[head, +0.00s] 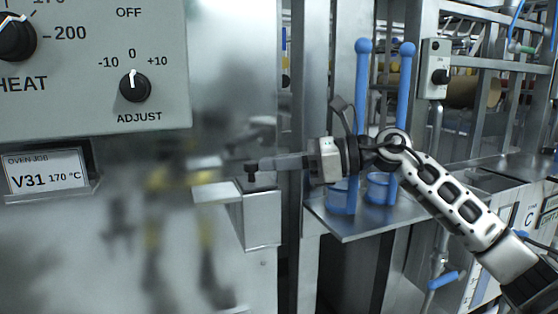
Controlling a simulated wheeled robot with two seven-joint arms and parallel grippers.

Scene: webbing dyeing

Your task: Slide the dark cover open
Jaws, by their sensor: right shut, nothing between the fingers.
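My right gripper (262,164) reaches in from the right. Its fingers point left and are shut, with the tips at a small dark knob-like piece (251,171). I cannot tell whether they touch it. This piece is just above a small metal box (262,221) on the steel front. I cannot tell whether the dark piece belongs to the dark cover, and no wider dark cover is clear in view. My left gripper is not in view.
A control panel (90,110) with dials and a label holder reading V31 170 °C (47,171) are at the left. Two blue-handled tools (362,100) (404,90) stand on a steel shelf (350,228) behind my right arm. A switch box (436,68) is at upper right.

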